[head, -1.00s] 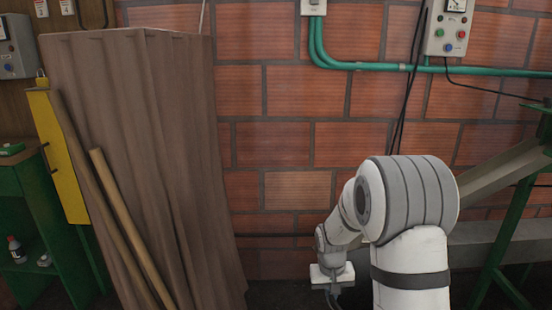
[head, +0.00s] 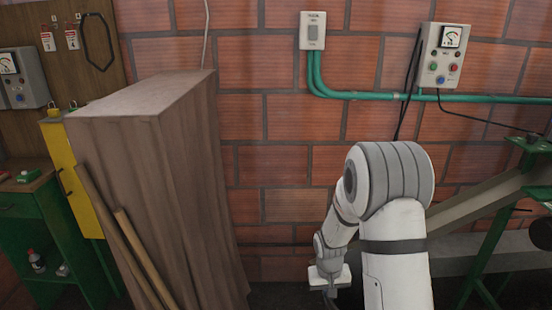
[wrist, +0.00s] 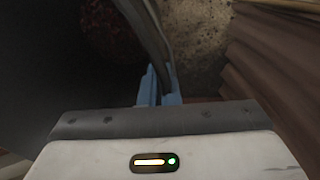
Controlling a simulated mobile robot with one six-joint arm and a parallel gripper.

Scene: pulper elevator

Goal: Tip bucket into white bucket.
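In the wrist view, a dark bucket (wrist: 55,75) fills the left side, seen from above into its inside. Dark red round contents (wrist: 110,28) show deep in it. Its grey curved rim (wrist: 150,30) runs down between the two blue fingertips of my gripper (wrist: 159,88), which look closed on it. In the head view my gripper is below the picture's lower edge and only my arm shows. I cannot make out a white bucket in either view.
A tall brown covered stack (head: 160,170) with wooden poles (head: 140,258) stands at the left, beside a green cabinet (head: 65,235). A brick wall (head: 290,150) with a green pipe (head: 370,96) is behind. A green metal frame (head: 490,245) stands at the right.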

